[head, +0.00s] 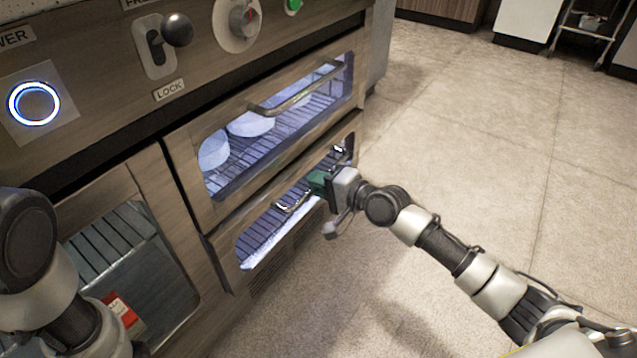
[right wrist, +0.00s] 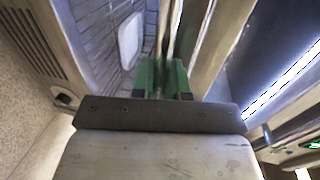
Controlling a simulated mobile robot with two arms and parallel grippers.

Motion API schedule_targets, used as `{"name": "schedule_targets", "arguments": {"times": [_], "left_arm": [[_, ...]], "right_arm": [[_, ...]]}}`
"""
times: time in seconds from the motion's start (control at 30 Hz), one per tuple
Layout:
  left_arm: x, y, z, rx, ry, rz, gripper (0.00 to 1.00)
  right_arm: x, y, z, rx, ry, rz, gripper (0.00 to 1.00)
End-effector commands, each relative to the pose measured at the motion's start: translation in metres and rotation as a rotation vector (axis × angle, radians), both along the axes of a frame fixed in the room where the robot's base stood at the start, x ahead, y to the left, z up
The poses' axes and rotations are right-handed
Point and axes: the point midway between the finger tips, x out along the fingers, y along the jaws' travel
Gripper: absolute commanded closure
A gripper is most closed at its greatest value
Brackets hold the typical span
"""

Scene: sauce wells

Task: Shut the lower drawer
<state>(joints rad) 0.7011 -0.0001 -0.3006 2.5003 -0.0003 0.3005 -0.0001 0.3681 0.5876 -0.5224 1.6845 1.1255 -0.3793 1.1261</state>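The lower drawer (head: 232,262) has a lit window with a wire rack behind it. Its front looks flush or nearly flush with the upper drawer; a small gap cannot be ruled out. Its metal handle (head: 292,203) runs across the window. My right gripper (head: 318,182), with green fingers, is at the middle of this handle and hides part of it. In the right wrist view the green fingers (right wrist: 163,78) are close together, with the handle bar running between them. My left arm shows at the lower left, but its gripper is out of view.
The upper drawer (head: 185,165) above is shut, with white round items (head: 250,124) inside. A glass-fronted compartment (head: 130,250) stands at left. A knob lever (head: 177,30) and a dial (head: 240,18) are on the panel above. The floor (head: 480,150) at right is clear.

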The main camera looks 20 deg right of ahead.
Motion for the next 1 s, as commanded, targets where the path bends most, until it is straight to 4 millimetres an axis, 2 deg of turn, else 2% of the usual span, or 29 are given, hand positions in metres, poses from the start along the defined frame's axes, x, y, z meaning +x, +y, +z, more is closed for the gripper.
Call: {"name": "schedule_targets", "arguments": {"times": [0.07, 0.3, 0.53, 0.77, 0.8, 0.93, 1.0], "left_arm": [[0.000, 0.000, 0.000, 0.000, 0.000, 0.000, 0.57], [0.000, 0.000, 0.000, 0.000, 0.000, 0.000, 0.57], [0.000, 0.000, 0.009, 0.001, 0.001, 0.001, 0.57], [0.000, 0.000, 0.008, 0.001, 0.001, 0.001, 0.57], [0.000, 0.000, 0.008, 0.001, 0.001, 0.001, 0.57], [0.000, 0.000, 0.008, 0.001, 0.001, 0.001, 0.57], [0.000, 0.000, 0.008, 0.001, 0.002, 0.002, 0.57]], "right_arm": [[0.000, 0.000, 0.000, -0.001, 0.001, 0.000, 1.00], [0.000, 0.000, 0.000, -0.001, 0.001, 0.000, 1.00], [0.019, 0.014, 0.002, 0.002, 0.002, -0.002, 1.00], [0.020, 0.015, 0.000, 0.001, -0.002, -0.002, 1.00], [0.020, 0.015, 0.001, 0.001, -0.002, -0.002, 0.84], [0.020, 0.015, 0.000, 0.001, -0.002, -0.001, 0.64], [0.020, 0.015, 0.000, 0.000, -0.001, -0.001, 0.61]]}}
